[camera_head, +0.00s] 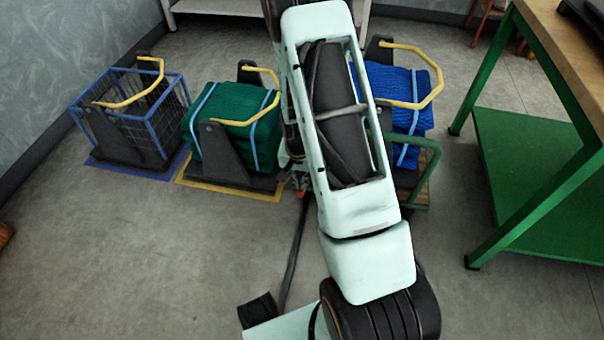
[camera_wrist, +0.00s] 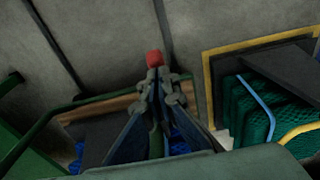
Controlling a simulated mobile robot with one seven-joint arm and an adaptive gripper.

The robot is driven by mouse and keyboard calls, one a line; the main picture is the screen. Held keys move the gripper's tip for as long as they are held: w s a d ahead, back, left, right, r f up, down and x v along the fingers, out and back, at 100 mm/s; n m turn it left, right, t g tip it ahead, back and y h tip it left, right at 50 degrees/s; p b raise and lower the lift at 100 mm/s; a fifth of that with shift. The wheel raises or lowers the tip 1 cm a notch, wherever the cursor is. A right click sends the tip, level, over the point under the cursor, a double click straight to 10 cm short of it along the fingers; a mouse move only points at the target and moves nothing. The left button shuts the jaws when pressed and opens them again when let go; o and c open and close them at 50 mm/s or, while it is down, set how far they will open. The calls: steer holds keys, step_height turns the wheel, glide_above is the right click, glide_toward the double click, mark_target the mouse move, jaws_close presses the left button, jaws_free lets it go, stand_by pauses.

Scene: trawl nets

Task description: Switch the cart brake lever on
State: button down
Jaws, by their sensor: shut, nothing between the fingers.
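The cart (camera_head: 424,185) has a green rail and a wooden deck, and stands behind my arm in the head view. Its deck edge (camera_wrist: 100,108) shows at the left of the wrist view. A red knob (camera_wrist: 154,58), which looks like the brake lever's end, is just beyond my fingertips. A small red spot (camera_head: 301,192) shows beside the cart in the head view. My gripper (camera_wrist: 160,82) is shut and empty, its tips close to the knob; I cannot tell if they touch. The lever's shaft and its position are hidden behind the fingers.
Blue netting (camera_head: 408,100) is stacked at the cart. Green netting (camera_head: 236,108) sits in a stand on a yellow-marked floor area, left of the cart. A blue wire cage (camera_head: 128,112) stands further left. A green workbench (camera_head: 530,165) is at right.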

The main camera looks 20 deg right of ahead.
steer(key=shift+s+a+f+b, duration=0.3)
steer(key=shift+s+a+f, duration=0.2)
steer(key=shift+s+f, duration=0.35)
steer(key=shift+w+r+p, duration=0.25)
steer(key=shift+r+p, duration=0.15)
steer(key=shift+r, duration=0.1)
steer(key=r+p, duration=0.1)
steer(key=w+r+p, duration=0.1)
steer(key=r, duration=0.1)
steer(key=r+p, duration=0.1)
steer(key=shift+w+d+r, duration=0.15)
steer(key=shift+d+r, duration=0.2)
steer(key=shift+d, duration=0.05)
steer(key=s+a+r+p, duration=0.2)
steer(key=s+a+r, duration=0.2)
steer(key=s, duration=0.2)
steer(key=shift+s+r, duration=0.2)
steer(key=shift+r, duration=0.1)
